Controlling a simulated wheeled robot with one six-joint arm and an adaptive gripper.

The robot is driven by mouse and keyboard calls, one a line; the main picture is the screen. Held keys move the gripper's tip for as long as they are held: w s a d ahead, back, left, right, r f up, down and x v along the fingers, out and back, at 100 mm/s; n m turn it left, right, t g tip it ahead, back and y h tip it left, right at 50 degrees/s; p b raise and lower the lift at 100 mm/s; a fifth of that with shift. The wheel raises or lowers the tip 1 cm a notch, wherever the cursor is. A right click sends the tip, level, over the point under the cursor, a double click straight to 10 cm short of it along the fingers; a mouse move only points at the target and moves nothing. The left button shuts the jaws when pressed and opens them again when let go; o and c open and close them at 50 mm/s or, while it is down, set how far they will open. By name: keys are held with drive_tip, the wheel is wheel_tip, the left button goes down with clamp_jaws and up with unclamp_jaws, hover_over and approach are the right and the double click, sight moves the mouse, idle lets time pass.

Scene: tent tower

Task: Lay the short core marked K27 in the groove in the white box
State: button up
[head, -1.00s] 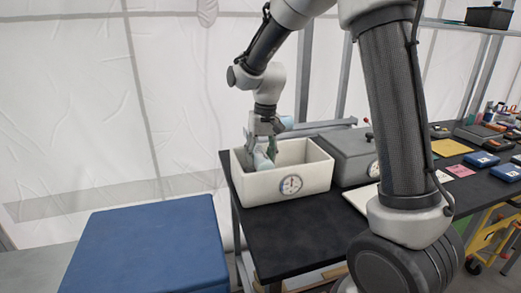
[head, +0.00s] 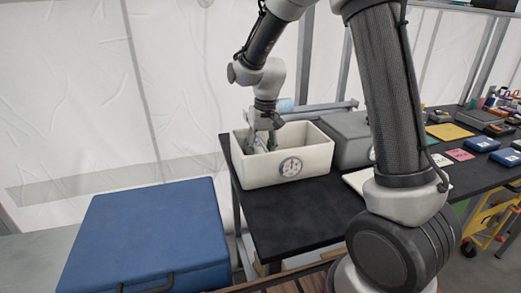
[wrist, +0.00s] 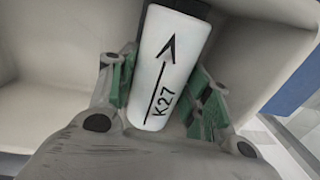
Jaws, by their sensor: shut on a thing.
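The short core marked K27 (wrist: 166,62) is a white cylinder with a black arrow and the letters K27. In the wrist view it lies between the two green finger pads of my gripper (wrist: 162,95), which is shut on it. In the head view my gripper (head: 262,146) reaches down inside the white box (head: 300,179), near its left end. The core is hidden there by the box wall and the fingers. The groove cannot be made out. In the wrist view a dark shape lies at the core's far end, and pale box walls surround it.
The white box stands on a black table (head: 290,222). A grey lidded box (head: 346,139) is close on its right. A blue case (head: 150,235) is at the front left. Small boxes and cards lie farther right; the tabletop in front of the white box is clear.

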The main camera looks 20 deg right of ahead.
drive_tip(key=shift+f, duration=0.25)
idle(0.5)
drive_tip(key=o, duration=1.3)
drive_tip(key=shift+r, duration=0.1)
drive_tip(key=r, duration=0.8)
drive_tip(key=d+r, duration=0.1)
drive_tip(key=r, duration=0.2)
drive_tip(key=shift+d+r, duration=0.1)
drive_tip(key=shift+r, duration=0.3)
